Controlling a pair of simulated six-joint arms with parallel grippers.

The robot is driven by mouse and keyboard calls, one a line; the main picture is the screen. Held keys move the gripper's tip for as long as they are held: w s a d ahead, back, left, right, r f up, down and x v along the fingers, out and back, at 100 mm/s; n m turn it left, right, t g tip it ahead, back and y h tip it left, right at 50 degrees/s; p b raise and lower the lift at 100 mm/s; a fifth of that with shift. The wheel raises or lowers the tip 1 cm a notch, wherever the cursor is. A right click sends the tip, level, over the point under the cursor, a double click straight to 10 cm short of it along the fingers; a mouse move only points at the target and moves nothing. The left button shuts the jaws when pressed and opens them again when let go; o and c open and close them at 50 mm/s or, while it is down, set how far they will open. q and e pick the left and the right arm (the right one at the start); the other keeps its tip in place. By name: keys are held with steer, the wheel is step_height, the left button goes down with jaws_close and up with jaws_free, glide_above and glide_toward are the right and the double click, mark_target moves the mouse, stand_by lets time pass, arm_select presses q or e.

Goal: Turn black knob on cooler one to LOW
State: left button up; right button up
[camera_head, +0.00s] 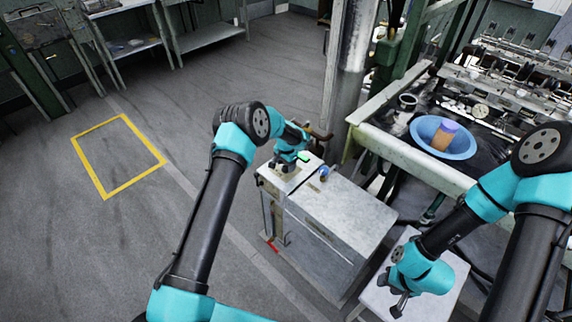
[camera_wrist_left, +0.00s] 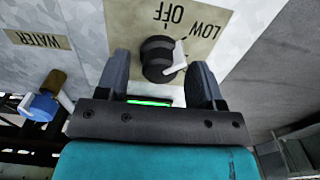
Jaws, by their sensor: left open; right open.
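The cooler (camera_head: 345,212) is a pale grey metal cabinet in the middle of the head view. In the left wrist view its black knob (camera_wrist_left: 156,54), with a white pointer (camera_wrist_left: 179,57), sits on a beige plate (camera_wrist_left: 205,45) marked OFF and LOW. The pointer is on the knob's right side; its exact setting is hard to read. My left gripper (camera_head: 288,166) is over the cooler top, its open fingers (camera_wrist_left: 162,80) on either side of the knob. It hides the knob in the head view. My right gripper (camera_head: 397,300) is open and empty over a small white table (camera_head: 446,262).
A blue knob (camera_head: 324,173) stands close by on the cooler; it also shows in the left wrist view (camera_wrist_left: 42,104) near a WATER label (camera_wrist_left: 38,39). A blue basin (camera_head: 462,146) sits behind right. Floor at left is clear.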

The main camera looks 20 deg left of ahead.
mark_target(286, 165)
arm_select(q)
step_height(286, 165, up, 18)
steer(key=shift+f, duration=0.25)
stand_by(0.4)
stand_by(0.3)
steer(key=s+d+f+n+h, duration=0.1)
steer(key=s+f+n+h, duration=0.1)
steer(key=s+f, duration=0.7)
steer(key=s+f+n+h, duration=0.1)
steer(key=s+f, duration=0.5)
steer(key=s, duration=0.5)
steer(key=s+a+f+n, duration=0.1)
steer(key=s+n, duration=0.3)
steer(key=s, duration=1.6)
steer(key=shift+s+a+f+n+t+h, duration=0.3)
steer(key=shift+s+a+f+t+h, duration=0.05)
steer(key=shift+s+f+t+h, duration=0.05)
